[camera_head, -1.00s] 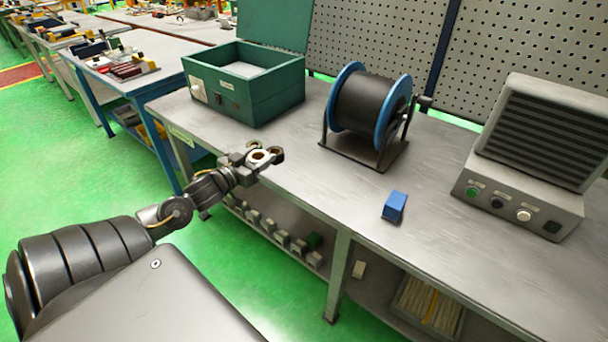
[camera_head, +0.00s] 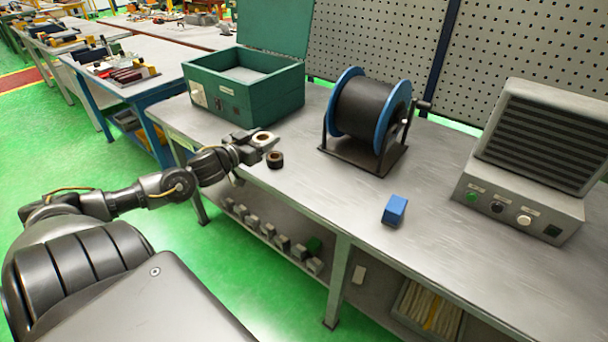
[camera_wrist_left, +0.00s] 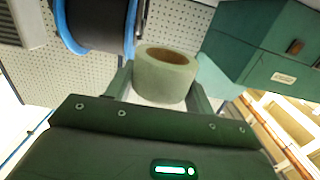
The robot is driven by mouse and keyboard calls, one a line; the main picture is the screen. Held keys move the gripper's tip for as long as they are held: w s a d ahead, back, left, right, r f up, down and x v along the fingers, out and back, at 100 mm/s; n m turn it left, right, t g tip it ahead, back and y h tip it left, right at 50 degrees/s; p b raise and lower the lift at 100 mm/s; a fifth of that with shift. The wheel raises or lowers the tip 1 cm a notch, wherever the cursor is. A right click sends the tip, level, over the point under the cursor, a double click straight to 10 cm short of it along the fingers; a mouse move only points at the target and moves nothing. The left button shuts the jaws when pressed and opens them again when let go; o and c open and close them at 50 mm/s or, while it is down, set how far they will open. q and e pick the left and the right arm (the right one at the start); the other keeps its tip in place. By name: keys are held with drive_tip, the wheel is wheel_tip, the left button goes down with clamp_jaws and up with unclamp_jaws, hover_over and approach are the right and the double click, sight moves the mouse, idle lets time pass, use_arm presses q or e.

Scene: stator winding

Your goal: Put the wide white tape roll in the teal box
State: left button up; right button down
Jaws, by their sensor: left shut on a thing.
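The wide white tape roll (camera_head: 264,137) is between the fingers of my left gripper (camera_head: 258,145), near the left front part of the bench. In the left wrist view the pale roll (camera_wrist_left: 165,80), with a brown core, sits between both fingers. The fingers are shut on it. The open teal box (camera_head: 277,98) stands behind the gripper, its lid raised at the back; it also shows at the upper right of the left wrist view (camera_wrist_left: 262,38). My right gripper is not in view.
A small dark roll (camera_head: 275,160) stands on the bench (camera_head: 310,196) just beside the gripper. A black spool with blue flanges (camera_head: 366,108) stands right of the box. A blue block (camera_head: 394,210) and a grey control unit (camera_head: 520,205) are further right.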

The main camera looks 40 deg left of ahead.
use_arm(q)
drive_tip(key=w+d+f, duration=0.2)
drive_tip(key=w+d, duration=0.2)
drive_tip(key=d, duration=0.1)
hover_over(304, 179)
drive_tip(key=a, duration=0.1)
drive_tip(key=f, duration=0.3)
drive_tip(key=f+p, duration=0.1)
drive_tip(key=f, duration=0.1)
drive_tip(key=shift+s+f, duration=0.2)
drive_tip(key=shift+s, duration=0.1)
drive_tip(key=shift+w+d+f, duration=0.15)
drive_tip(key=shift+f, duration=0.2)
drive_tip(key=f, duration=0.1)
drive_tip(key=f+p, duration=0.1)
drive_tip(key=f, duration=0.1)
drive_tip(key=shift+w+d+f+p, duration=0.1)
drive_tip(key=shift+w+d+p, duration=0.1)
drive_tip(key=shift+d+p, duration=0.15)
drive_tip(key=shift+f, duration=0.1)
drive_tip(key=shift+f, duration=0.15)
drive_tip(key=o, duration=1)
